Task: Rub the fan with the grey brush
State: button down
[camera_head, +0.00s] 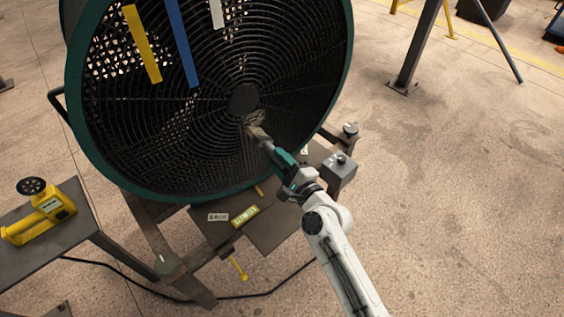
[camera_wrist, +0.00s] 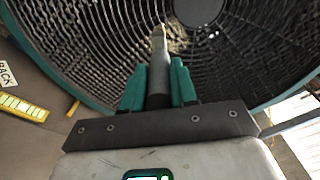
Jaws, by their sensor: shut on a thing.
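The fan (camera_head: 243,99) is a large round drum with a black wire grille and a dark green rim. It fills the upper left of the head view and the top of the wrist view (camera_wrist: 200,8). My gripper (camera_head: 285,157) is shut on the grey brush (camera_head: 256,133), in front of the grille just below the hub. In the wrist view the green fingers of my gripper (camera_wrist: 160,86) clasp the brush's grey handle (camera_wrist: 160,65). The brush points at the grille, its bristles at or very near the wires; exact contact is hard to tell.
Yellow, blue (camera_head: 181,42) and white strips hang across the upper grille. Below the fan is a shelf with a "BACK" label (camera_head: 218,217), a yellow level (camera_head: 245,215) and a grey box (camera_head: 339,168). A yellow tool (camera_head: 42,213) sits on a side table.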

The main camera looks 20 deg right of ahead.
jog(key=shift+w+a, duration=0.15)
jog(key=shift+w, duration=0.9)
dwell(0.5)
jog(key=shift+d+b, duration=1.4)
jog(key=shift+d, duration=0.6)
jog(key=shift+a+p, duration=1.5)
jog(key=shift+a, duration=0.55)
